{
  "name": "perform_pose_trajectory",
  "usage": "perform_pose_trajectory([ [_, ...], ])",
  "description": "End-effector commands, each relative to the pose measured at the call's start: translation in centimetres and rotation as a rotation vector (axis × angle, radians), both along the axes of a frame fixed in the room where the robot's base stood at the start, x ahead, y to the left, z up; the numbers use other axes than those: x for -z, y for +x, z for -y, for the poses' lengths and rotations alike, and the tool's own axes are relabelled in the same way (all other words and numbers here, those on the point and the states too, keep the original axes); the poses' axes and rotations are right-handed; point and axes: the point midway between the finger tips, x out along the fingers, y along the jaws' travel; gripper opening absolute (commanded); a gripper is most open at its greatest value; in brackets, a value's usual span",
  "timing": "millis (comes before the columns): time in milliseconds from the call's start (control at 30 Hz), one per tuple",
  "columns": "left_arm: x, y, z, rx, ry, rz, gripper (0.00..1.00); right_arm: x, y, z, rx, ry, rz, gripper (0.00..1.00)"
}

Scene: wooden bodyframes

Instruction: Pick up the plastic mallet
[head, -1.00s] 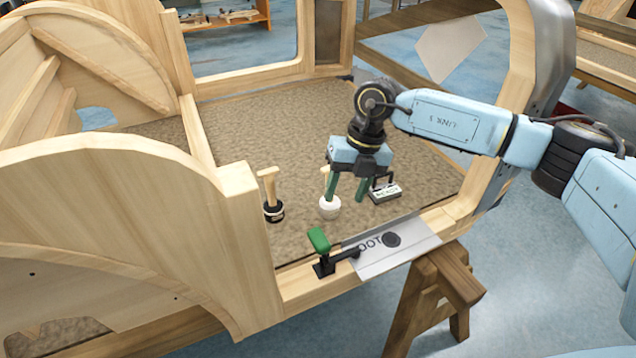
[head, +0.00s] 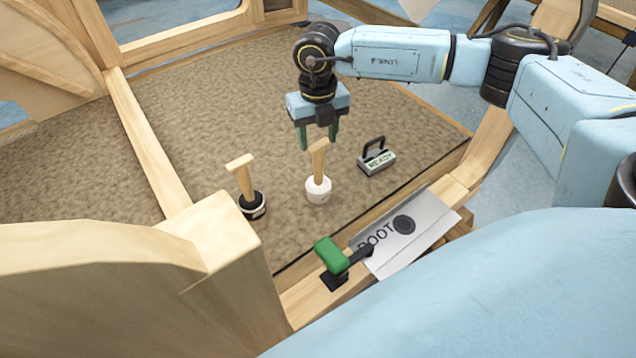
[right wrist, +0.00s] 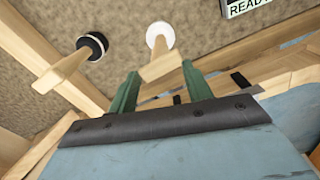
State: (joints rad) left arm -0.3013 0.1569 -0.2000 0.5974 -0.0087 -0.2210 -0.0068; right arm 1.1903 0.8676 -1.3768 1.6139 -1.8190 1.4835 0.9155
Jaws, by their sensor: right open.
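The plastic mallet, with a white head (head: 318,192) and a pale wooden handle, stands head-down on the brown carpeted floor of the wooden frame. Its handle points up and its top lies at my right gripper (head: 318,143). That gripper is open, with green fingers pointing down. In the right wrist view, the white head (right wrist: 160,36) lies beyond the fingertips, and the handle end shows between the two fingers (right wrist: 160,68); contact cannot be told. A second mallet with a black head (head: 253,205) stands to the left. My left gripper is out of view.
A READY block (head: 377,160) with a black handle sits right of the plastic mallet. A green-handled clamp (head: 331,255) and a grey plate (head: 405,232) are on the front rail. Carpet behind the mallets is clear.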

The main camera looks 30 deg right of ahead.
Motion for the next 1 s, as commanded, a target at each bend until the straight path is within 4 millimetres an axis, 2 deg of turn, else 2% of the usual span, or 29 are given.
perform_pose_trajectory([
  [33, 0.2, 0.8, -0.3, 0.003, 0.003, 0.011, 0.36, 0.9, 0.0, 0.0, 0.000, 0.000, -0.001, 0.50],
  [200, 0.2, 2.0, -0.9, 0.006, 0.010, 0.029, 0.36, 2.1, 0.0, 0.0, -0.001, 0.001, 0.000, 0.50],
  [567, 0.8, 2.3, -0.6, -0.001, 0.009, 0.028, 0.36, 6.7, 0.0, 0.2, 0.000, 0.000, -0.001, 0.50],
  [867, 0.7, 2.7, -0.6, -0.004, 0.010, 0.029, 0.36, 7.2, 0.0, 0.3, 0.001, 0.001, 0.000, 0.50],
  [1000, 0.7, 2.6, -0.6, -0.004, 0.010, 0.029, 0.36, 7.2, 0.0, 0.3, 0.001, 0.001, 0.000, 0.34],
])
